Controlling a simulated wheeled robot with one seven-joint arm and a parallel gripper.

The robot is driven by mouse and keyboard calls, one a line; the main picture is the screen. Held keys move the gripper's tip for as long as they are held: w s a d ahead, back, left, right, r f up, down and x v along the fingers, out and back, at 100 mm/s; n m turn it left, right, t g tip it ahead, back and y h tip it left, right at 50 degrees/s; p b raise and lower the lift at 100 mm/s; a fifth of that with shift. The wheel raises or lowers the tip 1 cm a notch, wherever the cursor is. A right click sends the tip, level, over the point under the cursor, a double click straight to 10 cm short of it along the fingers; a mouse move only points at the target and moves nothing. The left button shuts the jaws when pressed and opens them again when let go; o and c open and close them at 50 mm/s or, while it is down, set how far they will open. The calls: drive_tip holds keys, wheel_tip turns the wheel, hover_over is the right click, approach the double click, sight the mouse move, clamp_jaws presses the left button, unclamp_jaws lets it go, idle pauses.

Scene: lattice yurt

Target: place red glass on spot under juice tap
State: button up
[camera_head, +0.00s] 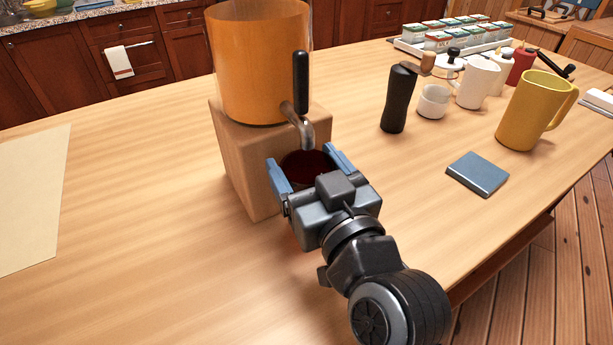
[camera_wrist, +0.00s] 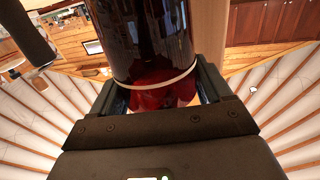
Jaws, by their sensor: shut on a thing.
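The dark red glass (camera_head: 305,168) is between the blue fingers of my gripper (camera_head: 306,170), which is shut on it. In the head view its dark rim shows just below the spout of the juice tap (camera_head: 303,127). The tap has a black handle and belongs to an orange juice dispenser (camera_head: 259,62) on a wooden block (camera_head: 246,165). The glass is in front of the block. My gripper hides its base and the spot under it. In the wrist view the red glass (camera_wrist: 150,45) fills the space between the fingers.
A black grinder (camera_head: 398,98), a white mug (camera_head: 478,84) and a jar tray (camera_head: 450,45) stand behind. A pale mat (camera_head: 35,195) is at left. The table between mat and block is clear.

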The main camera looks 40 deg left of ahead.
drive_tip(key=shift+f, duration=1.4)
drive_tip(key=shift+f, duration=0.15)
drive_tip(key=o, duration=1.3)
drive_tip(key=shift+r, duration=0.25)
drive_tip(key=shift+b+v, duration=1.55)
drive_tip(key=shift+v, duration=4.45)
